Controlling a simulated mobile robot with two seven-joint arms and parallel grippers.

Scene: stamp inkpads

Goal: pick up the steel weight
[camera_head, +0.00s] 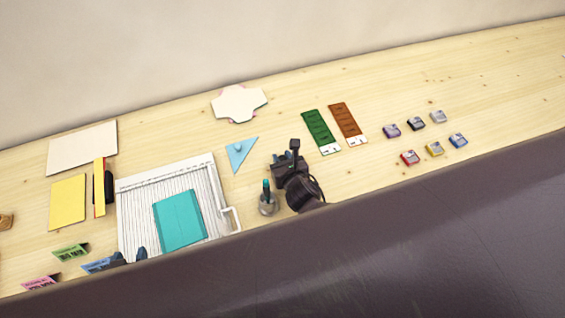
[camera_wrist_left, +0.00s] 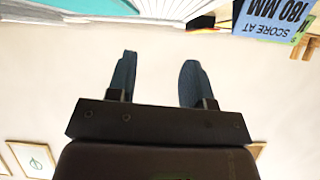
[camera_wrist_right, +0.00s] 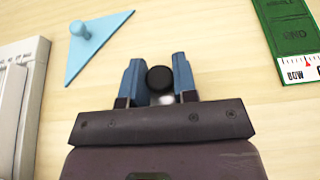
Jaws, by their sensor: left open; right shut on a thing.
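My right gripper (camera_head: 284,157) is low over the table, between the blue triangle and the green card. In the right wrist view, the right gripper (camera_wrist_right: 158,78) is shut on a round black knob, which I take to be the top of the steel weight (camera_wrist_right: 159,78). A small pale patch shows just below the knob. The rest of the weight is hidden by the gripper, and I cannot tell whether it touches the table. My left gripper (camera_head: 130,256) is open and empty at the table's front edge, by the white board. Its fingers (camera_wrist_left: 158,80) also show apart in the left wrist view.
A grey pot (camera_head: 268,206) with a teal-tipped thing stands close left of my right arm. Nearby are a blue triangle (camera_head: 240,153), a green card (camera_head: 318,128), a brown card (camera_head: 345,122) and a white ribbed board (camera_head: 135,205). Several small inkpads (camera_head: 410,157) sit to the right.

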